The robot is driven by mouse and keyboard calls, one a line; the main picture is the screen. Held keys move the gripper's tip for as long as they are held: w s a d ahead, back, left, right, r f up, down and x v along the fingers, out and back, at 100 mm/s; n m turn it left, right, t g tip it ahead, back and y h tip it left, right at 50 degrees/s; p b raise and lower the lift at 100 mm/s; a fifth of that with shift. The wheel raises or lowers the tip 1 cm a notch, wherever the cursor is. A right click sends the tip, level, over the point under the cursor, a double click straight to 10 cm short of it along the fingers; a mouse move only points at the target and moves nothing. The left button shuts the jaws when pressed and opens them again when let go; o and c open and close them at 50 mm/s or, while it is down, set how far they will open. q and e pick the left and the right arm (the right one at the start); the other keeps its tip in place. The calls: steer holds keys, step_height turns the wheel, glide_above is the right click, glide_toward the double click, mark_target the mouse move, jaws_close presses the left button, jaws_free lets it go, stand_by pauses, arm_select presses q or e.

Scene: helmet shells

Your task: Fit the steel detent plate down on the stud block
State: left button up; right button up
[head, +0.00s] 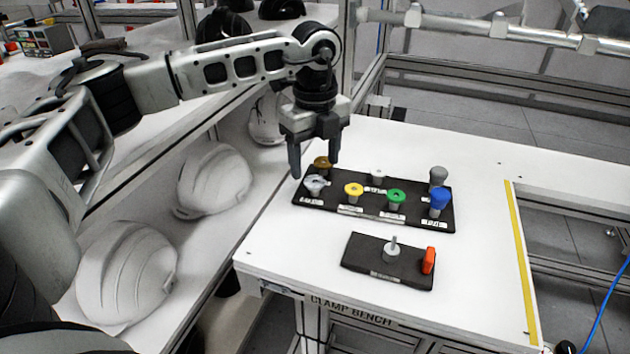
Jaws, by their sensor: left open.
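The stud block (365,262) is a black block on the near part of the white bench, with a pale collar and upright stud (391,248) on top. A silver-grey piece (315,184) that looks like the steel detent plate sits on a post at the left end of a black rack (325,203). My left gripper (314,168) points down over the rack's left end, open, with its fingers just above or around the silver and bronze pieces. I cannot tell whether it touches them. My right gripper is out of view.
The rack also holds bronze (322,162), yellow (354,189), green (396,196), blue (441,198), grey (438,176) and white (378,176) pieces. A red piece (429,260) stands on the stud block's right end. White helmet shells (126,272) lie left of the bench.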

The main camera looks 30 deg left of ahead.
mark_target(316, 182)
arm_select(q)
steer(key=shift+f, duration=1.55)
steer(key=shift+f, duration=0.25)
steer(key=c, duration=1.1)
steer(key=shift+o, duration=0.2)
steer(key=shift+r, duration=0.1)
